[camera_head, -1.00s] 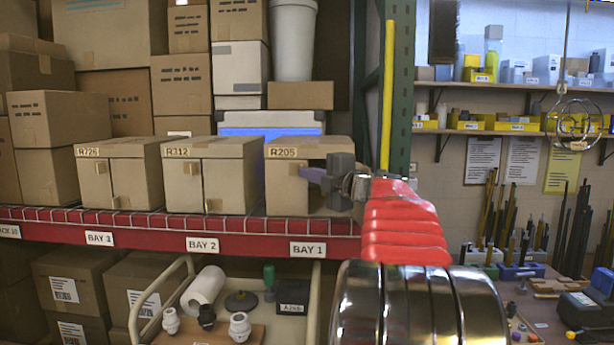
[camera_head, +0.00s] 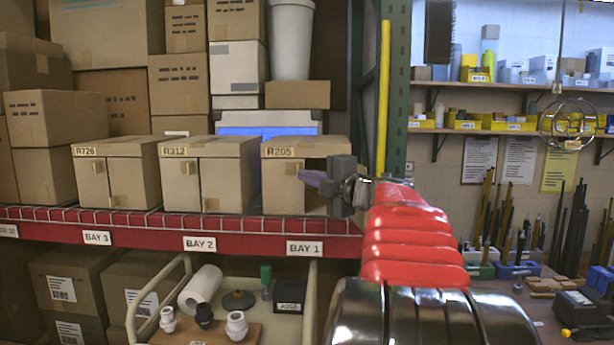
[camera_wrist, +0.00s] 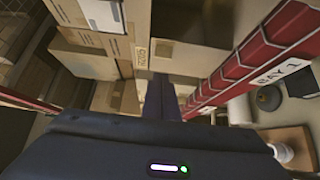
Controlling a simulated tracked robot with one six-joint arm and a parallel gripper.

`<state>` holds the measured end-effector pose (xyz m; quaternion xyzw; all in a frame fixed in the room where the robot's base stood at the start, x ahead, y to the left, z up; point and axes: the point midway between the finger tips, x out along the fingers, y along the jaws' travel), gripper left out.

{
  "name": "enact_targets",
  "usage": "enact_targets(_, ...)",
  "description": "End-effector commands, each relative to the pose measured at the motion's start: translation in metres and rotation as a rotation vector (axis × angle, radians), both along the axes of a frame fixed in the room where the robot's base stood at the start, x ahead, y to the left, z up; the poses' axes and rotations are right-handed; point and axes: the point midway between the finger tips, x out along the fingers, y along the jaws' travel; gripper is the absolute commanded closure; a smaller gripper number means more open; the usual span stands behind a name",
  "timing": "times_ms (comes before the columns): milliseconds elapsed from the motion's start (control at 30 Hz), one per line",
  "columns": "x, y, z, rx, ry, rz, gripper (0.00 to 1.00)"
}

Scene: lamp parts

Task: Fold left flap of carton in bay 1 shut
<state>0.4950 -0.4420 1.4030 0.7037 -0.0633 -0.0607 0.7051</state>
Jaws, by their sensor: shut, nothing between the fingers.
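The carton marked R205 (camera_head: 283,152) stands on the shelf above the BAY 1 label. Its left flap (camera_head: 281,190) covers the left half of the front and looks about flush with it. A brown tab (camera_head: 291,168) is near the flap's upper right edge. The right half of the front is dark and looks open, partly hidden by my gripper. My gripper (camera_head: 308,179) is shut and empty, its fingertips near the flap's right edge; I cannot tell if they touch. In the wrist view my fingers (camera_wrist: 161,95) point at the carton's front (camera_wrist: 185,57).
The BAY 2 carton (camera_head: 225,175) and BAY 3 carton (camera_head: 118,180) stand to the left with their fronts covered. The red shelf beam (camera_head: 150,227) runs below. A green rack post (camera_head: 398,90) and yellow pole (camera_head: 385,90) rise right of the carton. A cart (camera_head: 315,300) stands below.

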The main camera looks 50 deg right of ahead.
Motion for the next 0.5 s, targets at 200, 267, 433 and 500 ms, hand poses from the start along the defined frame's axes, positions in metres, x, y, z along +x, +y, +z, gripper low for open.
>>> enact_targets(200, -0.04, 0.004, 0.0, -0.001, 0.0, -0.003, 1.0)
enact_targets(267, -0.05, 0.004, 0.001, -0.002, 0.0, -0.004, 1.0)
enact_targets(433, -0.074, 0.007, 0.001, -0.002, 0.0, -0.002, 1.0)
enact_targets(500, -0.081, 0.007, 0.0, -0.001, 0.0, -0.001, 1.0)
